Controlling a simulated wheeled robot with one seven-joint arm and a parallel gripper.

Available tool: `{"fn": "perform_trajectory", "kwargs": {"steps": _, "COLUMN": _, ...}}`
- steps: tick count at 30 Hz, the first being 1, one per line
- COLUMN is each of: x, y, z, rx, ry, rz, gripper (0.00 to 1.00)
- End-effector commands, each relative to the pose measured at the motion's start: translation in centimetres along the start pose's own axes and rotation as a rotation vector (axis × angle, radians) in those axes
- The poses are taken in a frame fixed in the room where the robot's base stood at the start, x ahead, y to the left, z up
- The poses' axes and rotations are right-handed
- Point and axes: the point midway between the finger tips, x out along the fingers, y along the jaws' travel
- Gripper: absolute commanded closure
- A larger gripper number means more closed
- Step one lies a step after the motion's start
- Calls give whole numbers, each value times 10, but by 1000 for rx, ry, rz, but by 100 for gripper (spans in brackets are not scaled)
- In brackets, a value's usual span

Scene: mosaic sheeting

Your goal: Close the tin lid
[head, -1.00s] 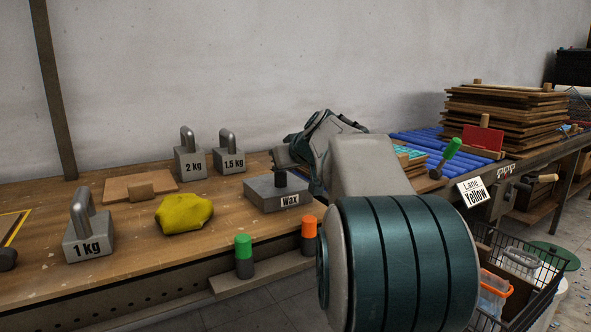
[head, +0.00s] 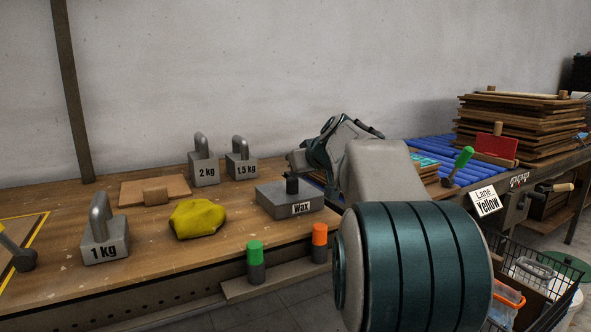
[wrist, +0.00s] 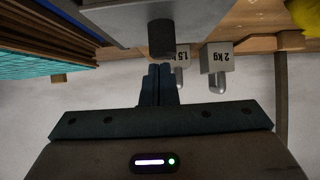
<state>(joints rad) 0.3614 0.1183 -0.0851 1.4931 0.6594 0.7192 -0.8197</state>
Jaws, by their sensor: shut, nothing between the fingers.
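The grey tin labelled "Wax" (head: 298,203) sits near the right end of the wooden bench, with a flat lid bearing a dark knob (head: 292,185). The knob also shows in the wrist view (wrist: 162,38), just beyond my fingertips. My gripper (wrist: 157,70) is shut and empty, its fingers pointing at the knob with a small gap seeming to remain.
A yellow cloth (head: 198,219) lies left of the tin. Weights of 2 kg (head: 204,168), 1.5 kg (head: 241,167) and 1 kg (head: 104,238) stand on the bench (head: 60,200). Green (head: 255,256) and orange (head: 319,238) knobs stand at the front edge. Stacked boards (head: 520,120) are at right.

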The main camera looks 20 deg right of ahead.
Motion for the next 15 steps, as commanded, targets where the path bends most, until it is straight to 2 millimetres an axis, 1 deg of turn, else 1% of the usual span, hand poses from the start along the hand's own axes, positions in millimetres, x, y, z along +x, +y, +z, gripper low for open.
{"fn": "perform_trajectory", "kwargs": {"steps": 1, "x": -12, "y": -3, "z": -19, "rx": -5, "ry": 16, "rz": 1, "gripper": 100}}
{"fn": "perform_trajectory", "kwargs": {"steps": 2, "x": -16, "y": -5, "z": -27, "rx": -7, "ry": 23, "rz": 0, "gripper": 100}}
{"fn": "perform_trajectory", "kwargs": {"steps": 3, "x": -20, "y": -7, "z": -27, "rx": -8, "ry": 27, "rz": -1, "gripper": 100}}
{"fn": "perform_trajectory", "kwargs": {"steps": 4, "x": -22, "y": -7, "z": -17, "rx": -7, "ry": 26, "rz": -2, "gripper": 100}}
{"fn": "perform_trajectory", "kwargs": {"steps": 6, "x": -30, "y": -10, "z": -6, "rx": -9, "ry": 28, "rz": -6, "gripper": 100}}
{"fn": "perform_trajectory", "kwargs": {"steps": 15, "x": -63, "y": -11, "z": 35, "rx": -10, "ry": 33, "rz": -8, "gripper": 100}}
